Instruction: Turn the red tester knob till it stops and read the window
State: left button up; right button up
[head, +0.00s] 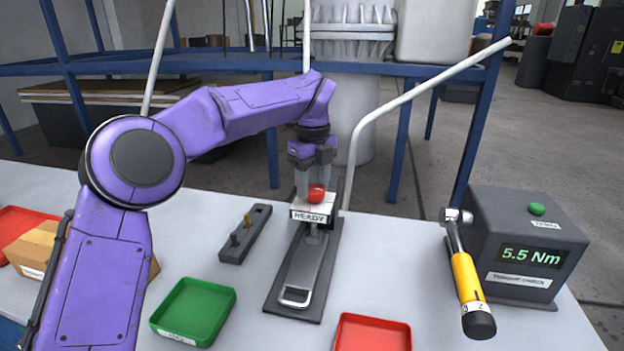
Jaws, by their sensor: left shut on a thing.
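The red tester knob (316,194) sits on top of a small device in the middle of the table. My left gripper (315,183) comes down from above and is shut on the knob, one finger on each side. Just below the knob, a white window (313,214) reads "READY". The device stands on a dark base plate (281,299) with a grey metal lever lying toward the front. The gripper fingers hide part of the knob. My right gripper is not in view.
A green tray (194,311) and a red tray (372,333) lie at the front. A torque checker (526,245) reading "5.5 Nm" stands right, with a yellow-handled wrench (466,276) at it. A dark block with brass pieces (246,233) lies left of the tester.

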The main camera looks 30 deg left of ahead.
aim_at(315, 187)
pick_arm(q)
jog(key=m, duration=0.1)
jog(key=m+p, duration=0.2)
jog(key=shift+r+m, duration=0.25)
jog(key=shift+m, duration=0.15)
jog(key=m+p, duration=0.3)
jog(key=shift+w+m, duration=0.1)
jog(key=shift+m, duration=0.2)
jog(key=m+p, duration=0.4)
jog(key=shift+d, duration=0.1)
jog(key=shift+f+m+p, duration=0.1)
jog(key=shift+m+p, duration=1.3)
jog(key=shift+m, duration=0.7)
jog(key=shift+d+f, duration=0.1)
jog(key=o, duration=1)
jog(key=shift+o, duration=0.2)
notch_tip(315, 187, up, 10)
jog(key=b, duration=0.1)
jog(key=shift+r, duration=0.25)
